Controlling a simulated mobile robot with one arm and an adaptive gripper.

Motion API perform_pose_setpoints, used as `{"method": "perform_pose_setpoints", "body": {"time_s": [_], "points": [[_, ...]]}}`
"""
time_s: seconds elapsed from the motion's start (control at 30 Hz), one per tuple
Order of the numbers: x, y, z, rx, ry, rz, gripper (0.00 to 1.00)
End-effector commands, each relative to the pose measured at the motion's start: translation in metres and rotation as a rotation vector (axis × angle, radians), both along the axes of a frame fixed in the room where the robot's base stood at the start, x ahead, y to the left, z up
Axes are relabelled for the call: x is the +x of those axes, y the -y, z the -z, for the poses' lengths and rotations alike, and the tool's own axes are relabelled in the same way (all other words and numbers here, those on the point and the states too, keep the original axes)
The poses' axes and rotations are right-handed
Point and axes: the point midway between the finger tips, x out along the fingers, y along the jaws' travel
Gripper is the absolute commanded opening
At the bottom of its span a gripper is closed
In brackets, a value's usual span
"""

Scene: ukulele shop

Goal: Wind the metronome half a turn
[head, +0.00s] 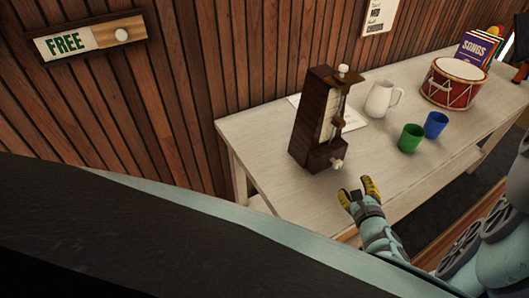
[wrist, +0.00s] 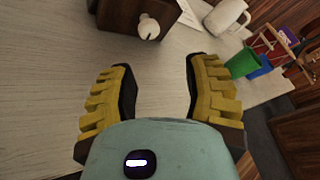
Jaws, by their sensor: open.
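The metronome (head: 320,120) is a dark brown wooden case standing upright on the pale table. It has a light scale on its front and a white knob on top. A white winding key (head: 337,164) sticks out low on its side; it also shows in the wrist view (wrist: 148,27) at the upper middle, beyond my fingers. My gripper (head: 358,192) is open and empty in front of the key, with a gap between them. In the wrist view its yellow fingers stand wide apart, with bare table between them.
The pale table (head: 262,140) also holds a white pitcher (head: 380,98), a green cup (head: 410,138), a blue cup (head: 435,124) and a red drum (head: 455,84), all to the right of the metronome. Paper lies behind the metronome. A FREE sign (head: 66,44) is on the wooden wall.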

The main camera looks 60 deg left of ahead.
Motion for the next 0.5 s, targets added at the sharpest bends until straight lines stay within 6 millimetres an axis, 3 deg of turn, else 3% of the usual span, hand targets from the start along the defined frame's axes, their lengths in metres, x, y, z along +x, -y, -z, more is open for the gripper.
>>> {"method": "perform_pose_setpoints", "body": {"time_s": [0.03,0.2,0.5], "points": [[-0.013,0.004,-0.004,-0.029,0.025,-0.016,0.49],[-0.032,0.016,-0.008,-0.090,0.083,-0.045,0.49],[-0.027,0.008,-0.006,-0.102,0.099,-0.049,0.49]]}}
